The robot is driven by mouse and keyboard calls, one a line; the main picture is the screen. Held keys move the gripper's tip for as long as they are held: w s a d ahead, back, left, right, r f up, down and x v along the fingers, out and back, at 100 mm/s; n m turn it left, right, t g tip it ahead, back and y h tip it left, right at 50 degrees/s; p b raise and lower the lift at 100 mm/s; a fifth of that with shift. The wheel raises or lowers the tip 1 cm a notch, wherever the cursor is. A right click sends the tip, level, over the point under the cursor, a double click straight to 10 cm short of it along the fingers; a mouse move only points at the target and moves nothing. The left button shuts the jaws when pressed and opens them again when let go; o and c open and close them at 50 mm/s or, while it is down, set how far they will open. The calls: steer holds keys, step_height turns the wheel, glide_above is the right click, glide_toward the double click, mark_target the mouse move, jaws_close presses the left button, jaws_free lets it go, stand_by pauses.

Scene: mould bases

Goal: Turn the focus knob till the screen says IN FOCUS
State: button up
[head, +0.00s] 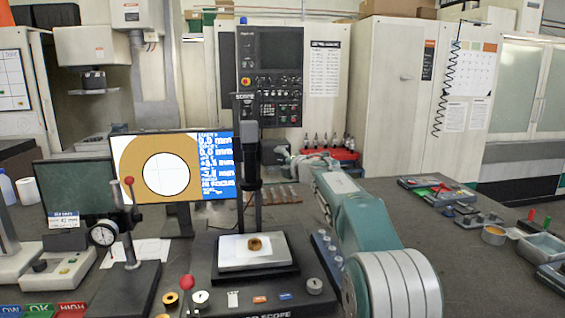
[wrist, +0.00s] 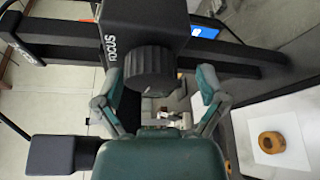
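The screen (head: 218,140) stands left of the scope column in the head view. It shows a tan ring around a white disc with a crosshair, and the last large line reads IN FOCUS. The dark ribbed focus knob (wrist: 150,72) sticks out of a black housing marked FOCUS (wrist: 150,22) in the wrist view. My gripper (wrist: 160,77) is open, with one finger on each side of the knob. The left finger is close to it, and a gap shows at the right finger. In the head view my gripper (head: 290,160) is partly hidden behind my arm.
A brown ring part (head: 255,244) lies on the white plate (head: 236,260) of the scope stage; it also shows in the wrist view (wrist: 271,142). A dial gauge stand (head: 129,225) is at left. Small blocks and trays lie on the bench at right.

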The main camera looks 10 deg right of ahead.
steer(key=shift+s+d+r, duration=0.1)
steer(key=shift+r, duration=0.1)
steer(key=v, duration=1.1)
steer(key=shift+s+f, duration=0.15)
steer(key=shift+s, duration=0.25)
steer(key=shift+d, duration=0.1)
steer(key=w+a+m+t+h, duration=0.1)
steer(key=w+m+h, duration=0.1)
steer(key=m, duration=0.6)
steer(key=w+a+m+h, duration=0.1)
steer(key=w+m+h, duration=0.1)
steer(key=w+m, duration=0.3)
steer(key=w+a+m+t+h, duration=0.1)
steer(key=w+a+m+h, duration=0.1)
steer(key=m, duration=0.9)
steer(key=shift+w+f+t, duration=0.3)
steer(key=shift+w+f, duration=0.1)
steer(key=shift+w, duration=0.45)
